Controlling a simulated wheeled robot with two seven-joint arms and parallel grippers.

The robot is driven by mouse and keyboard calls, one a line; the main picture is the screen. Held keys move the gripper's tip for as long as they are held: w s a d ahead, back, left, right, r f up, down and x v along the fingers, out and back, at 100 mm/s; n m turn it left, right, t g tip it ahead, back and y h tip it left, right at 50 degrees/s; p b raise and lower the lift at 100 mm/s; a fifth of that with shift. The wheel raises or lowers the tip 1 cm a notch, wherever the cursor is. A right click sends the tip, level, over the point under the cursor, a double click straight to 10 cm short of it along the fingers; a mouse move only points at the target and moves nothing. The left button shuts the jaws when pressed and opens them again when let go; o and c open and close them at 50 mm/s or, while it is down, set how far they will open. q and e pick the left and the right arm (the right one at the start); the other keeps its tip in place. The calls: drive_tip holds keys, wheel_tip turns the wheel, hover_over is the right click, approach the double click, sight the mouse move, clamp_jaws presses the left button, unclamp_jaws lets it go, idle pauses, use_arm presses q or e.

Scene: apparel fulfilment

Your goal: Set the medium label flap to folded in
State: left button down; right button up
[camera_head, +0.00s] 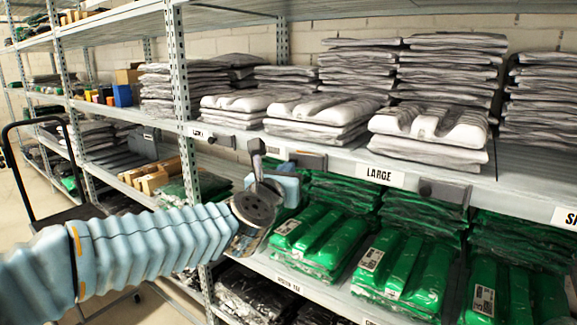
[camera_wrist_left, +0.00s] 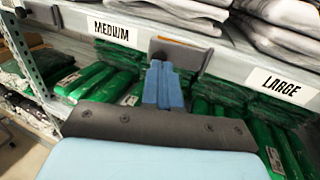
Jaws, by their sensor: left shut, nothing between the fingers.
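The MEDIUM label (camera_wrist_left: 112,30) shows on the shelf edge in the left wrist view; in the head view my gripper hides it. A grey flap (camera_wrist_left: 188,54) sits on the edge just right of that label, and shows in the head view too (camera_head: 310,161). It seems to stick out from the edge, but its exact angle is unclear. My left gripper (camera_wrist_left: 162,78) is shut and empty, its blue fingers together right in front of the flap. It shows in the head view (camera_head: 284,180). Whether it touches the flap I cannot tell. My right gripper is out of view.
The LARGE label (camera_head: 380,175) and its flap (camera_head: 443,191) are farther right along the edge. White bagged garments (camera_head: 320,110) are stacked above, green bagged garments (camera_head: 315,240) below. A shelf post (camera_head: 180,70) stands to the left.

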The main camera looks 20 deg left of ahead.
sight(304, 162)
use_arm(q)
drive_tip(key=shift+w, duration=0.75)
drive_tip(key=w+a+b, duration=0.1)
drive_tip(key=w+b, duration=0.1)
drive_tip(key=shift+a+b, duration=0.15)
drive_tip(key=shift+b, duration=0.15)
drive_tip(key=shift+r, duration=0.1)
